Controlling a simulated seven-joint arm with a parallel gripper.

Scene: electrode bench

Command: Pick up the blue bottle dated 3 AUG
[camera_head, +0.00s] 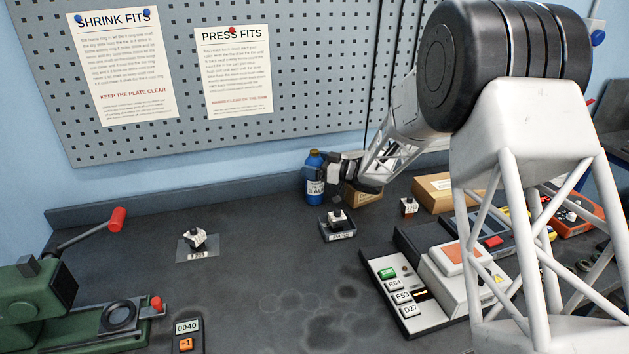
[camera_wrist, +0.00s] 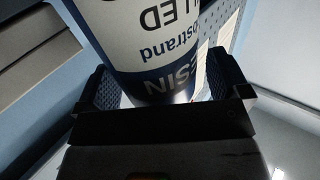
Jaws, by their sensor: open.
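A blue bottle (camera_head: 314,166) with a yellowish cap and a white label stands at the back of the bench. Part of its label looks like "3 A…" in the head view; the rest is hidden by my gripper (camera_head: 325,175). In the wrist view the bottle (camera_wrist: 160,50) fills the space between the two pads of my gripper (camera_wrist: 156,88). Its label shows upside down there, with parts of words such as "…LLED" and "…ESIN"; no date is readable in that view. My jaws are open around the bottle.
A cardboard box (camera_head: 365,195) stands just right of the bottle, behind my gripper. A small block on a labelled stand (camera_head: 338,233) is in front. Another block sits on a plate (camera_head: 197,251) to the left. A pegboard (camera_head: 225,60) rises behind; the middle bench is clear.

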